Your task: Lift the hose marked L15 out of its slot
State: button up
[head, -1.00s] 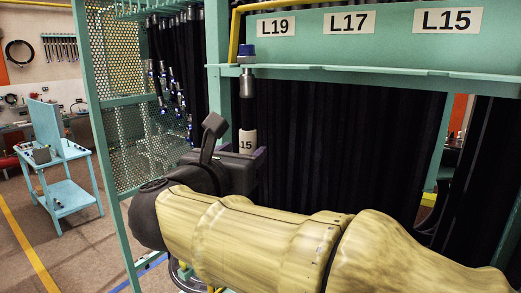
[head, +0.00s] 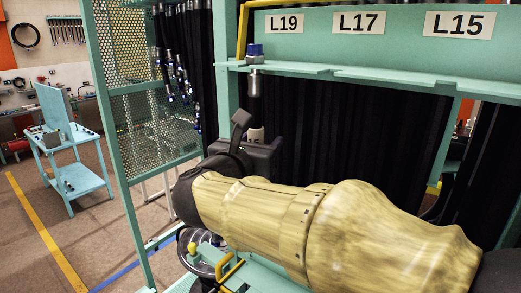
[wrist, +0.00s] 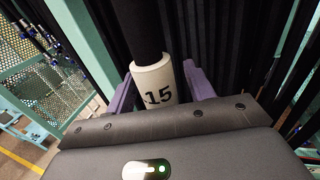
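The hose marked 15 hangs as a dark tube with a white label (wrist: 155,85) in the wrist view. The left part of its marking is cut off by the curve. In the head view its blue-collared metal end (head: 255,75) sits at the shelf edge, left of and below the L19 sign. My gripper (wrist: 158,75) has its purple fingers on both sides of the label, with a slim gap at the right finger, so it looks open around the hose. In the head view my gripper (head: 262,148) partly hides the label.
The green shelf (head: 400,80) carries signs L19 (head: 284,23), L17 (head: 358,22) and L15 (head: 459,24). A perforated green panel (head: 125,45) stands left. A blue trolley (head: 75,180) stands farther left, with open floor around it.

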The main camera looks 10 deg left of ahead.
jog(key=c, duration=1.1)
jog(key=shift+r+b, duration=0.15)
jog(key=shift+b, duration=0.85)
jog(key=s+a+b, duration=0.3)
jog(key=s+b, duration=0.1)
jog(key=s, duration=0.4)
jog(key=s+a+b, duration=0.3)
jog(key=s+b, duration=0.1)
jog(key=s, duration=0.4)
jog(key=shift+s+a+r, duration=0.2)
jog(key=shift+s+a, duration=0.15)
jog(key=shift+a, duration=0.05)
